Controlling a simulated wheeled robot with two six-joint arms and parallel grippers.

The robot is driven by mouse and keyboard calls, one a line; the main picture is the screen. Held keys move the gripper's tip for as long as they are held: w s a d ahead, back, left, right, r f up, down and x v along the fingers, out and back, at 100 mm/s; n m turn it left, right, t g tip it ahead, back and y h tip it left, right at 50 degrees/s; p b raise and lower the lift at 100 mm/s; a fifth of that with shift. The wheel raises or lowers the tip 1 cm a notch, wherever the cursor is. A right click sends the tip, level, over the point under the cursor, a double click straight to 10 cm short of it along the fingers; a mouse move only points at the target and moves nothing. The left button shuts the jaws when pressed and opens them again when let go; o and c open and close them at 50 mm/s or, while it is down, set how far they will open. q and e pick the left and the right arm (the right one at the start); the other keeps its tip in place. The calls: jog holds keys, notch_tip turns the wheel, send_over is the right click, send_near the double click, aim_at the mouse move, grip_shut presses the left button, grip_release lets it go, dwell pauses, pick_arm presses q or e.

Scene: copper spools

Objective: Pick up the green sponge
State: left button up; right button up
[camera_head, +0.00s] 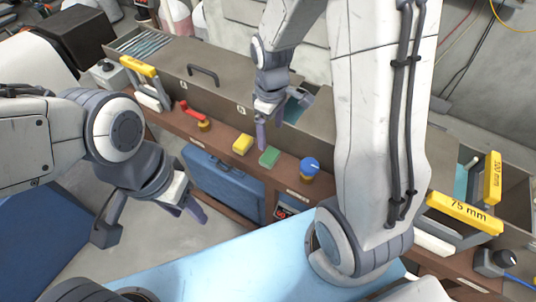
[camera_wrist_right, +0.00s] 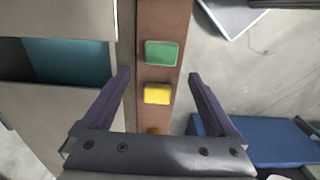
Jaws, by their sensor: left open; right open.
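The green sponge (camera_head: 269,157) lies on the narrow brown ledge, just right of a yellow sponge (camera_head: 242,143). It also shows in the right wrist view (camera_wrist_right: 161,53), beyond the fingertips. My right gripper (camera_head: 270,127) is open and empty, pointing down above the ledge near the two sponges. In the right wrist view its fingers (camera_wrist_right: 158,76) stand wide apart, with the yellow sponge (camera_wrist_right: 157,94) between them in the picture. My left gripper (camera_head: 188,206) is open and empty, low at the left, away from the sponges.
A blue-topped knob (camera_head: 309,165) stands right of the green sponge; a red-handled item (camera_head: 192,112) is at the left. Yellow-labelled tools (camera_head: 465,212) are at the right.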

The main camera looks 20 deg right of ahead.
aim_at(270, 155)
notch_tip(270, 155, down, 10)
jog(key=shift+s+a+r+p, duration=0.1)
jog(key=shift+r+p, duration=0.1)
jog(key=shift+p, duration=0.1)
jog(key=c, duration=1.1)
jog(key=shift+r, duration=0.1)
